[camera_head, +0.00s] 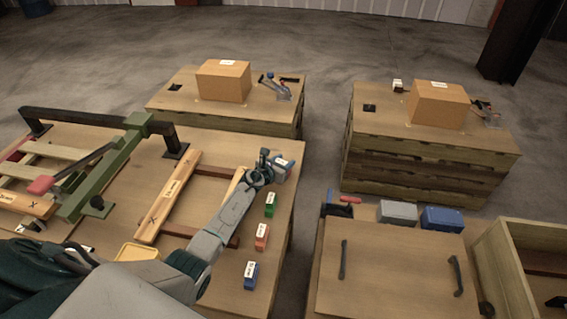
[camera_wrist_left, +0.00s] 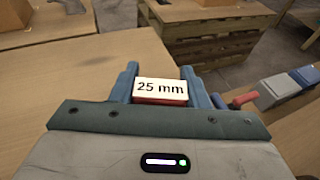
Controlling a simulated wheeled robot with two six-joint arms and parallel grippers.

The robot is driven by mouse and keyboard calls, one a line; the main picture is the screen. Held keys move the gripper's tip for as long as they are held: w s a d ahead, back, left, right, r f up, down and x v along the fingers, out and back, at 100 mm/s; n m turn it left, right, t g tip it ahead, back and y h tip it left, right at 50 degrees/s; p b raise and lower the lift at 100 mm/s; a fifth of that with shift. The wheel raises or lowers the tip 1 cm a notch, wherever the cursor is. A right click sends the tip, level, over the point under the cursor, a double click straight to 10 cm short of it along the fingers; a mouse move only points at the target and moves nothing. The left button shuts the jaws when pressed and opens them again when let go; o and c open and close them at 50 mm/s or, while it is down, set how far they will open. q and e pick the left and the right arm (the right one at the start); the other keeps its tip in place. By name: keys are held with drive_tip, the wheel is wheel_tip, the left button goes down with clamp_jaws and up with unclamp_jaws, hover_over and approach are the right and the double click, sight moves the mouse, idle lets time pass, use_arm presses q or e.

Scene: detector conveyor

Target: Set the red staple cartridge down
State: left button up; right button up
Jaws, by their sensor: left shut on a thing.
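My left gripper (camera_head: 278,165) reaches over the far right corner of the left workbench (camera_head: 285,212). In the left wrist view, its two blue fingers (camera_wrist_left: 160,88) are shut on a red staple cartridge (camera_wrist_left: 160,101) with a white "25 mm" label on top. The cartridge sits between the fingers; its underside is hidden, so I cannot tell whether it touches the bench. In the head view the gripper mostly hides it. My right gripper is not in view.
A green cartridge (camera_head: 270,205), an orange-red one (camera_head: 261,237) and a blue one (camera_head: 250,275) stand in a row along the bench's right edge. A wooden frame with a green press (camera_head: 110,165) fills the left. Cardboard boxes (camera_head: 224,80) stand on pallets behind.

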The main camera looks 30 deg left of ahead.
use_arm(q)
drive_tip(key=shift+f, duration=0.2)
drive_tip(key=o, duration=1)
drive_tip(key=shift+r, duration=0.1)
drive_tip(key=shift+r, duration=0.3)
drive_tip(key=p+v, duration=0.4)
drive_tip(key=v, duration=0.7)
drive_tip(key=shift+s+f, duration=0.1)
drive_tip(key=shift+s, duration=0.05)
drive_tip(key=shift+s+a, duration=0.1)
drive_tip(key=shift+s, duration=0.25)
